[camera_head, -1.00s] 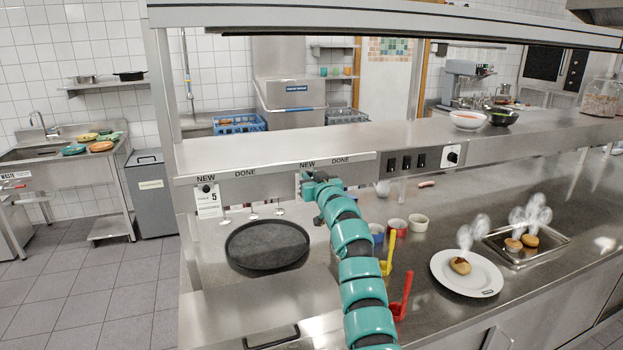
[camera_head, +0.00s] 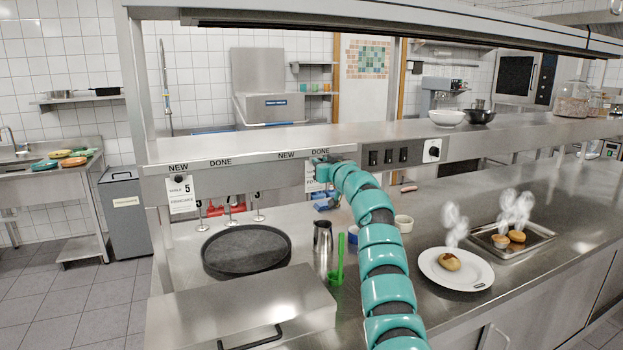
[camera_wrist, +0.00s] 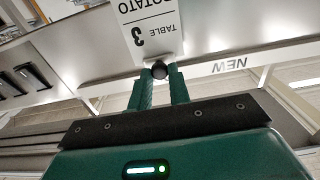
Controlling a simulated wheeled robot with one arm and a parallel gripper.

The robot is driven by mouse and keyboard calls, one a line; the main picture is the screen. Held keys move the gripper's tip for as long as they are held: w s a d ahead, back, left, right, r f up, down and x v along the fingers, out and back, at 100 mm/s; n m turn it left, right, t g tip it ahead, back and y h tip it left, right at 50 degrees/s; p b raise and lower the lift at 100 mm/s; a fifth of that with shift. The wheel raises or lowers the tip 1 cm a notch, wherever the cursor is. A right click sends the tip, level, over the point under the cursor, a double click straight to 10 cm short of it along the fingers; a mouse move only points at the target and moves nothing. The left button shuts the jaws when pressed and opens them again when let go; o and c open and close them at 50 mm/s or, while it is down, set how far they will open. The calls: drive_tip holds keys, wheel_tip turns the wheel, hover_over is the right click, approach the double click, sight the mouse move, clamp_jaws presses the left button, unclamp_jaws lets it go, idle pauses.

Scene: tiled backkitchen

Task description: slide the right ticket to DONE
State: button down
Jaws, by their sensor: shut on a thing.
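The right ticket (camera_head: 310,180) hangs on the right rail, at the DONE label (camera_head: 320,150), mostly hidden behind my gripper (camera_head: 325,170) in the head view. In the wrist view this ticket (camera_wrist: 148,28) appears upside down and reads TABLE 3 and POTATO. My gripper (camera_wrist: 159,78) is shut on the ticket's round black knob (camera_wrist: 159,69). The right NEW label (camera_head: 286,155) lies left of my gripper; it also shows in the wrist view (camera_wrist: 229,66). The left ticket (camera_head: 181,195), marked 5, hangs under the left NEW label.
The steel shelf (camera_head: 280,139) runs above the rail. Black switches (camera_head: 388,157) sit just right of DONE. Below are a black round tray (camera_head: 247,250), a metal jug (camera_head: 322,237) and a white plate (camera_head: 478,274) with food.

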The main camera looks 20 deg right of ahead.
drive_tip(key=shift+d+b, duration=0.55)
drive_tip(key=shift+d, duration=0.45)
drive_tip(key=c, duration=1.3)
unclamp_jaws()
drive_tip(key=shift+d, duration=0.15)
